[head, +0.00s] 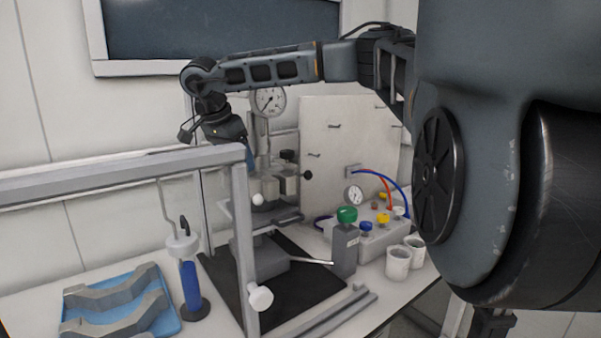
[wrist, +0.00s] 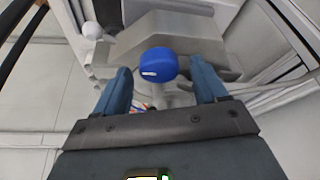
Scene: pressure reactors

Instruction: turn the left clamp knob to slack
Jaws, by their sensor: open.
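A blue round knob (wrist: 158,63) with a white mark on its face shows in the wrist view, in front of a grey metal body (wrist: 190,35). I take it as the left clamp knob; it is not clearly visible in the head view. My gripper (wrist: 163,76) is open, with one blue-grey finger on each side of the knob. I cannot tell whether either finger touches it. In the head view my gripper (head: 247,158) is beside the upper part of the reactor (head: 268,188). A dark knob (head: 308,174) sticks out on the reactor's right side.
A pressure gauge (head: 268,100) rises above the reactor. A grey frame bar (head: 120,172) crosses in front on the left. A green-topped bottle (head: 345,245), white cups (head: 398,264) and a valve box (head: 372,240) stand right; a blue tray (head: 165,318) lies left.

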